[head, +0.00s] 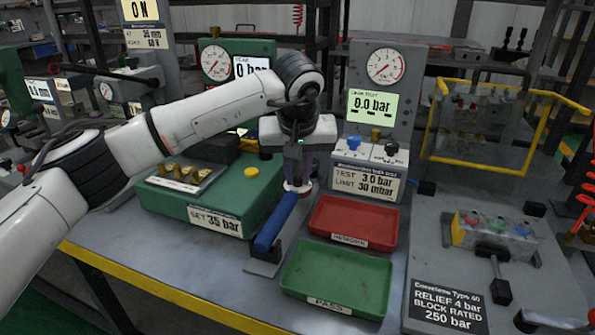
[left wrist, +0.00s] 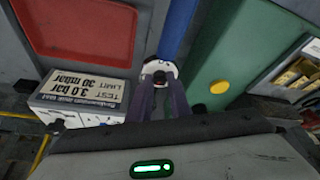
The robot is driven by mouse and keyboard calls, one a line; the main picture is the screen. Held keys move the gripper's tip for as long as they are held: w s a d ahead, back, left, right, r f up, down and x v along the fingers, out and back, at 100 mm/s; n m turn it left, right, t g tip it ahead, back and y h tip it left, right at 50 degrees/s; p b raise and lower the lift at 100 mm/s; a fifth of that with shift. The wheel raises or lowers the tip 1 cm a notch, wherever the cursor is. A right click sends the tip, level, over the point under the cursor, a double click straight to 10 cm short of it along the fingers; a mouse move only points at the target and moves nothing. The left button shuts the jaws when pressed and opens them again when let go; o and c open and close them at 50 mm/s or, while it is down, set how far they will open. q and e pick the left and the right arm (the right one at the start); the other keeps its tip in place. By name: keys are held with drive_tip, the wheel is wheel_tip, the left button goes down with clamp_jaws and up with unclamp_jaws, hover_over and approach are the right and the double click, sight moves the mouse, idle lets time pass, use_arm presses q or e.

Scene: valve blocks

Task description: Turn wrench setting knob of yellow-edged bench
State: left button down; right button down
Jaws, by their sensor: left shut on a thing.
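The blue-handled wrench (head: 274,226) lies on the grey bench with the yellow front edge (head: 165,286), between the green test unit and the trays. Its blue handle also shows in the left wrist view (left wrist: 177,30). My left gripper (head: 298,180) reaches down over the wrench's far end. Its fingers are shut on the small setting knob there, at a pale ring with a dark centre (left wrist: 160,76). The fingers cover most of the knob. My right gripper is not in view.
A red tray (head: 318,219) and a green PASS tray (head: 293,268) lie right of the wrench. The green unit (head: 175,207) marked "SET 35 bar" stands left. A grey gauge panel (head: 407,105) reads 0.0 bar. A valve block (head: 497,233) is at the right.

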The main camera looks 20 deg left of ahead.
use_arm(q)
drive_tip(key=n+p, duration=0.1)
drive_tip(key=n+y+p, duration=0.1)
drive_tip(key=shift+d+r+n, duration=0.2)
drive_tip(key=shift+n, duration=0.2)
drive_tip(key=n+p, duration=0.1)
drive_tip(key=n, duration=0.1)
drive_tip(key=n+g+y+p, duration=0.1)
drive_tip(key=n+p, duration=0.1)
drive_tip(key=shift+w+d+g, duration=0.15)
drive_tip(key=shift+w+g, duration=0.05)
drive_tip(key=shift+g, duration=0.1)
drive_tip(key=shift+w+f+n+g+y+p, duration=0.15)
drive_tip(key=shift+n+g+y+p, duration=0.25)
drive_tip(key=shift+n+p, duration=0.55)
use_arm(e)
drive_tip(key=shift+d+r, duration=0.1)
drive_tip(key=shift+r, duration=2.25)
use_arm(q)
drive_tip(key=shift+n, duration=0.35)
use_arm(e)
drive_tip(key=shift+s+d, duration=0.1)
use_arm(q)
drive_tip(key=c, duration=1.9)
unclamp_jaws()
drive_tip(key=v, duration=1)
